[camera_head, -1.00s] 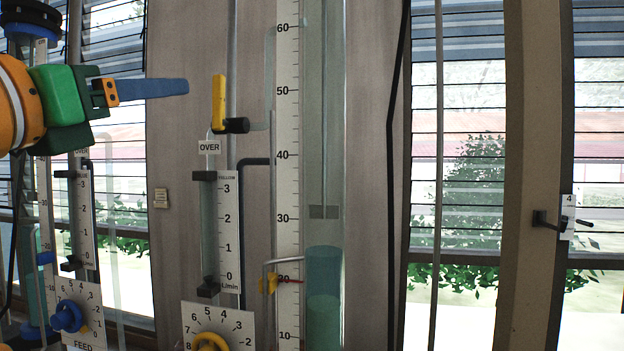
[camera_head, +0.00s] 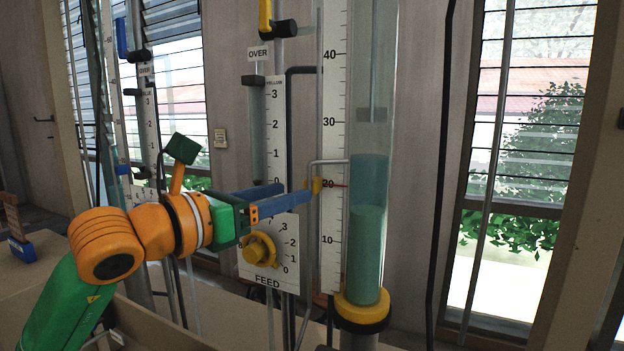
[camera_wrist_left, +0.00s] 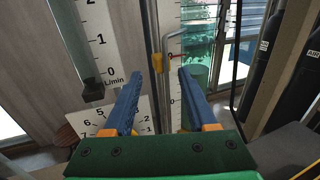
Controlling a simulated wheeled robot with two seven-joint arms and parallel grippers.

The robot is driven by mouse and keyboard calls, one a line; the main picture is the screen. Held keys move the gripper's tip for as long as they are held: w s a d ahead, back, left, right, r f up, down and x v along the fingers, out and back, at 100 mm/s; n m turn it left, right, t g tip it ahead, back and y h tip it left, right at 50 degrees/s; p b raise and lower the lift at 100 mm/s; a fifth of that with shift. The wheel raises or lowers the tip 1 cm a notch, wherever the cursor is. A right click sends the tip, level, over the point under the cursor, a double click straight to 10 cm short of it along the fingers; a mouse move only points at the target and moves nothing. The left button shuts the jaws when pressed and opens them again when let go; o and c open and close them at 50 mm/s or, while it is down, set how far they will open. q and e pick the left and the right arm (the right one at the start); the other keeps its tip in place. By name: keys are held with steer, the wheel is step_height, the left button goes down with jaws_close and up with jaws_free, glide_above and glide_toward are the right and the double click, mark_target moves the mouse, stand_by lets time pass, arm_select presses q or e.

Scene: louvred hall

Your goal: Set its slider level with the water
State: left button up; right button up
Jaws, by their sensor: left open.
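In the left wrist view the slider (camera_wrist_left: 160,63) shows in the gap between the fingertips (camera_wrist_left: 159,76), apparently untouched. My right gripper is out of view.
A bent grey pipe (camera_head: 312,215) runs close beside the slider. The FEED dial (camera_head: 260,248) with its yellow knob is just below my fingers. The OVER flow gauge (camera_head: 274,130) stands left of the scale. Dark cylinders (camera_wrist_left: 265,80) show at right in the wrist view.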

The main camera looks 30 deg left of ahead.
mark_target(310, 186)
arm_select(q)
steer(key=x, duration=0.1)
steer(key=p+x, duration=0.2)
steer(key=shift+w+d+r, duration=0.3)
steer(key=shift+w, duration=0.05)
steer(key=shift+w+f+p, duration=0.15)
steer(key=shift+w+p, duration=0.15)
steer(key=shift+w, duration=0.45)
steer(key=shift+w+d, duration=0.15)
steer(key=shift+w, duration=0.15)
steer(key=shift+w+f, duration=0.15)
jaws_close()
